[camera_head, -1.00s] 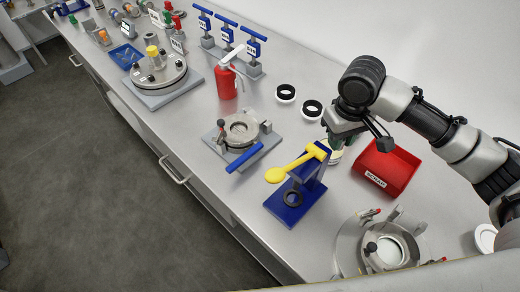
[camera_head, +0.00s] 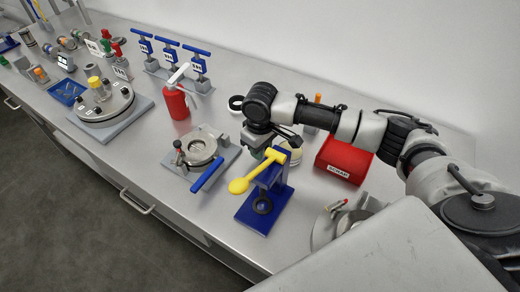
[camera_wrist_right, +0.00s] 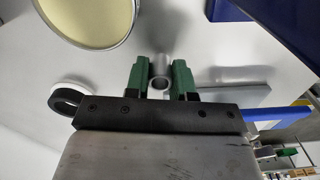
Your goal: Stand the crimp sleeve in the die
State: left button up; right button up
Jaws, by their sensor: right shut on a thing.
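The crimp sleeve (camera_wrist_right: 160,75) is a small grey metal tube, seen in the right wrist view between green fingers. My right gripper (camera_wrist_right: 160,82) is shut on it, with the tube's open end facing the camera. In the head view my right gripper (camera_head: 258,152) is just behind the blue press (camera_head: 270,190) with the yellow lever (camera_head: 240,185); the sleeve cannot be made out there. The die looks to be the dark ring (camera_head: 262,205) on the press's blue base, apart from the gripper. My left gripper is out of view.
A red scrap bin (camera_head: 343,160) stands right of the press. A cream-topped round container (camera_wrist_right: 95,15) is close to the gripper. The table in front of the fixture is clear.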

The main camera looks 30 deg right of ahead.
jog(key=shift+f, duration=0.55)
jog(key=o, duration=0.9)
jog(key=shift+f, duration=0.1)
notch_tip(320, 180, up, 12)
jog(key=shift+r+b, duration=0.15)
jog(key=shift+b, duration=0.45)
